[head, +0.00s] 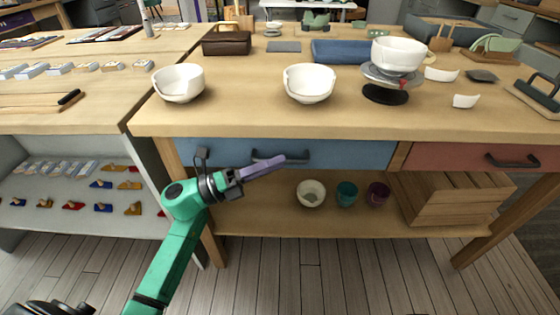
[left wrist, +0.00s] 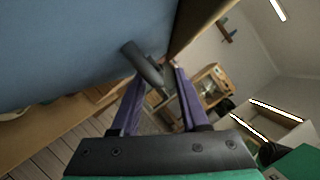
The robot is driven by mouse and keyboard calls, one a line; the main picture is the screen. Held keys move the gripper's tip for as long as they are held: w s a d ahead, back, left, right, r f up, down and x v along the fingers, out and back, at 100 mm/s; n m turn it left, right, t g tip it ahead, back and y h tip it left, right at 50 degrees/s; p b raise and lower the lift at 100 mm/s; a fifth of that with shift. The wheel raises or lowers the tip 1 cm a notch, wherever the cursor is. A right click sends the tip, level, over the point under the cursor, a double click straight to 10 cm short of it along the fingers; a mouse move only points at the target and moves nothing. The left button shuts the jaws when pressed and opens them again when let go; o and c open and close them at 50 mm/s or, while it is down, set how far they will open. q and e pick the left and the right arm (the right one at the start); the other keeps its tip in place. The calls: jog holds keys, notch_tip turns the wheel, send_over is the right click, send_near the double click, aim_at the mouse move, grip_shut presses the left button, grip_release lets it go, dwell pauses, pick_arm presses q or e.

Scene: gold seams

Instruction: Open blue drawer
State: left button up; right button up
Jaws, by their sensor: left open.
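The blue drawer (head: 355,154) is in the table's front, under the top, and looks shut. Its dark bar handle (head: 297,156) is on the front face. My left gripper (head: 272,164) is at the handle with its purple fingers, which hide part of it. In the left wrist view the fingers (left wrist: 156,78) are apart, and the dark handle (left wrist: 143,63) shows between their tips, in front of the blue drawer face (left wrist: 65,45). I cannot tell whether the fingers touch the handle. My right gripper is in neither view.
A red drawer (head: 450,158) is to the right of the blue one. White bowls (head: 309,84) stand on the tabletop (head: 240,115). A lower shelf (head: 270,217) holds a bowl, cups and a wooden crate (head: 450,200). The floor in front is clear.

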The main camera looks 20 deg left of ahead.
pick_arm(q)
jog(key=shift+x, duration=0.85)
grip_shut()
dwell(0.8)
